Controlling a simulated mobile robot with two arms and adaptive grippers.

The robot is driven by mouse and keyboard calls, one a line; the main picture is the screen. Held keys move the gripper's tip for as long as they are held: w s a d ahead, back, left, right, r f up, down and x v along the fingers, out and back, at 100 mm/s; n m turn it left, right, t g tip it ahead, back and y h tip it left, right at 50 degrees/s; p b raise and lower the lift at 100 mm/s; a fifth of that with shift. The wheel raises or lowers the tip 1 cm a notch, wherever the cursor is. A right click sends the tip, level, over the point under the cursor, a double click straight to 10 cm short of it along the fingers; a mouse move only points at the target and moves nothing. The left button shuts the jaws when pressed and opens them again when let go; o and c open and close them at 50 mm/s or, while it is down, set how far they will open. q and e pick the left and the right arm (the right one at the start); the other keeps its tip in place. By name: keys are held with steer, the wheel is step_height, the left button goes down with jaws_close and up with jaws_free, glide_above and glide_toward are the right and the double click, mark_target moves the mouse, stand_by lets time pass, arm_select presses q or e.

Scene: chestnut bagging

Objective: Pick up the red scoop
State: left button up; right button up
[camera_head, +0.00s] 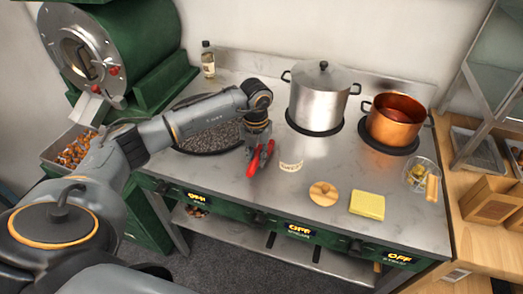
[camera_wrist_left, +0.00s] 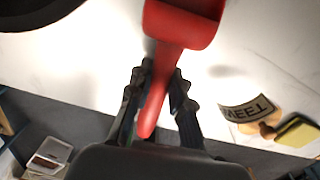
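The red scoop (camera_head: 254,165) is at my left gripper (camera_head: 258,146), over the steel worktop left of the small white cup. In the left wrist view the scoop's bowl (camera_wrist_left: 184,22) is at the top, and its handle runs down between the two dark fingers of my left gripper (camera_wrist_left: 163,78). The fingers lie close against both sides of the handle, and the gripper looks shut on it. The scoop is tilted; whether it is clear of the worktop is hard to tell. My right gripper is not in view.
A dark round pan (camera_head: 207,140) lies behind my left arm. A steel pot (camera_head: 317,100) and a copper pot (camera_head: 395,122) stand at the back. A round wooden item (camera_head: 323,193), a yellow sponge (camera_head: 367,204) and a glass bowl (camera_head: 421,175) are to the right.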

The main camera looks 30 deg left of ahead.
arm_select(q)
jaws_close()
steer(key=shift+r, duration=0.1)
